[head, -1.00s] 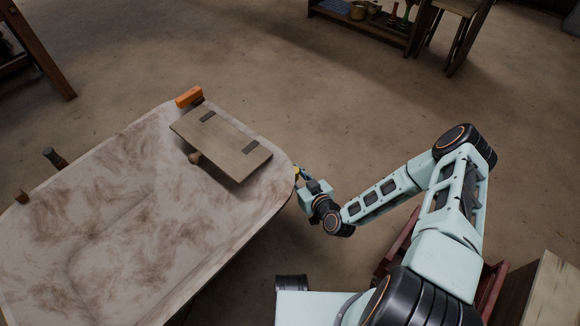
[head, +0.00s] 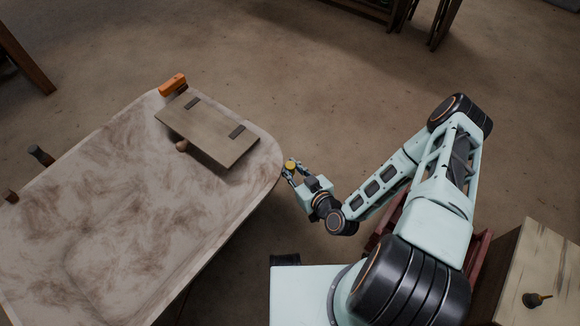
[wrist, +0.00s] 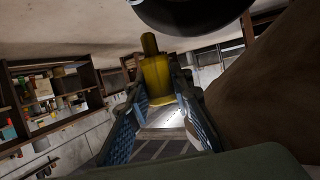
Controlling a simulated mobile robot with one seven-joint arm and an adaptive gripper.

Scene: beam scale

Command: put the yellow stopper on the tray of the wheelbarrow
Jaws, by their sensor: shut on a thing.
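The yellow stopper (head: 291,165) is held at the tip of my gripper (head: 290,173), just off the right edge of the big pale, brown-stained surface. In the wrist view the stopper (wrist: 156,72) shows a narrow stem above a wider body, between the two blue-padded fingers of my gripper (wrist: 160,105). The fingers are shut on its lower part. I cannot tell for certain which thing is the wheelbarrow; the pale surface (head: 110,230) has rounded corners and a rim like a tray. The stopper appears apart from it.
A wooden board (head: 205,130) with two dark strips and an orange block (head: 172,85) are at the pale surface's far end. A dark grip (head: 40,156) stands at its left edge. A wooden box top (head: 540,265) is at lower right. Much of the surface is bare.

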